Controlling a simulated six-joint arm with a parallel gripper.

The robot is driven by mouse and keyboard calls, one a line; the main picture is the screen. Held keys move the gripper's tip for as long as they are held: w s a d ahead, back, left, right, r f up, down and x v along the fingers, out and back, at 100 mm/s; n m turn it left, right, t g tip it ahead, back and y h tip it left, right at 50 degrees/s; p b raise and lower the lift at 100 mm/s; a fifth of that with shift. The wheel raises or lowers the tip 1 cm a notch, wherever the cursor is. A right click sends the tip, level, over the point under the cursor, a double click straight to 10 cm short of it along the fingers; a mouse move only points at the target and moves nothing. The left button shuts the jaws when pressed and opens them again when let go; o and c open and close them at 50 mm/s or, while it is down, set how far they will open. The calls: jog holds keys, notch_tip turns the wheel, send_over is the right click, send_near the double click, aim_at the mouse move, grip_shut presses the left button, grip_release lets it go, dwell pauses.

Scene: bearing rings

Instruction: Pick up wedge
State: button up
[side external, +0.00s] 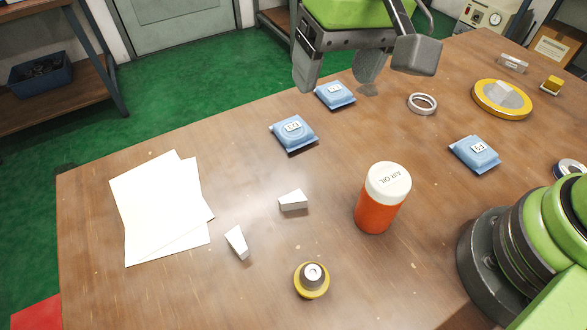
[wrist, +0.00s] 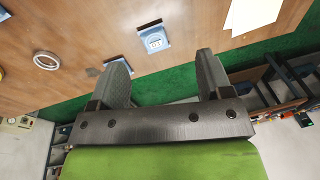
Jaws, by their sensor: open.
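Two pale grey wedge-shaped blocks lie on the wooden table in the side view. One wedge (side external: 293,200) is near the middle, left of the orange bottle. The other wedge (side external: 237,242) is lower left, right of the papers. My gripper (side external: 337,86) is raised over the table's far edge, well away from both wedges. Its jaws are open. In the wrist view my gripper (wrist: 162,60) shows two spread fingers with nothing between them. I see no wedge in the wrist view.
An orange bottle (side external: 377,205) with a white cap stands near the wedges. A yellow-rimmed round part (side external: 312,280) sits in front. Blue packets (side external: 294,134) and a metal ring (side external: 422,103) lie farther back. White papers (side external: 155,215) lie left. A yellow disc (side external: 490,108) is far right.

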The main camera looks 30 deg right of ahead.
jog(key=a+f+n+g+h, duration=0.1)
jog(key=a+f, duration=0.5)
jog(key=f, duration=0.4)
send_over(291, 198)
notch_tip(291, 198, down, 4)
jog(key=shift+d+f, duration=0.1)
jog(key=shift+f, duration=0.1)
notch_tip(291, 198, down, 6)
jog(key=c, duration=1.1)
jog(key=shift+o, duration=0.2)
jog(key=shift+r, duration=0.1)
